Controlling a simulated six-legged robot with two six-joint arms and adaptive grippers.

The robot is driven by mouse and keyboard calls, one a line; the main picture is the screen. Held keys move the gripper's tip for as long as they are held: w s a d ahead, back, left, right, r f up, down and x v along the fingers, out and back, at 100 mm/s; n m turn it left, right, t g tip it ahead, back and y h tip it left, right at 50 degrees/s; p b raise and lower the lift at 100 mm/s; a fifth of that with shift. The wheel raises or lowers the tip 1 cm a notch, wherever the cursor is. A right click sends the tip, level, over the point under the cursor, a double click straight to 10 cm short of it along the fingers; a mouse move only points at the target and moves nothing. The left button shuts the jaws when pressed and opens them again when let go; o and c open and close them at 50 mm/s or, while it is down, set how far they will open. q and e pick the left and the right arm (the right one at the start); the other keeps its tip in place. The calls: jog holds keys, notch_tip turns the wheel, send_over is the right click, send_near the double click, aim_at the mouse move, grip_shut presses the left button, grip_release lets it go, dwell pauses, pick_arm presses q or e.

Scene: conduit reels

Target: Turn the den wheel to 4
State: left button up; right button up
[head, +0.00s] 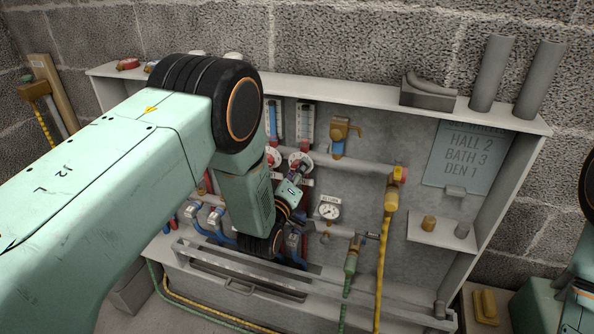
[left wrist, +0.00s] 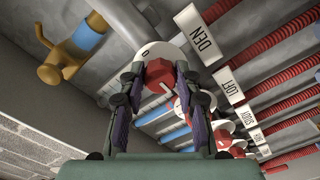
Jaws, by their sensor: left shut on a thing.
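The den wheel (left wrist: 150,55) is a white disc with a red centre knob (left wrist: 158,73), beside the white DEN label (left wrist: 202,36) in the left wrist view. A digit that looks like 0 shows on its rim; its other marks are hidden. My left gripper (left wrist: 160,80) is shut on the red knob, with a finger on either side. In the head view the den wheel (head: 300,160) is at the tip of my left gripper (head: 298,175), in front of the grey panel. My right gripper is not in view; only part of my right arm shows at the right edge.
More wheels and labels, such as LOFT (left wrist: 232,88), run in a row beside red corrugated conduits. A brass tap (head: 340,135), a gauge (head: 328,210) and a yellow hose (head: 382,260) lie to the right. A sign (head: 465,155) reads HALL 2, BATH 3, DEN 1.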

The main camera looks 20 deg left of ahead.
pick_arm(q)
jog(key=shift+s+f, duration=0.1)
jog(key=shift+f, duration=0.05)
jog(key=o, duration=1.2)
jog(key=shift+c, duration=0.2)
jog(key=s, duration=1.2)
jog(key=shift+a, duration=0.2)
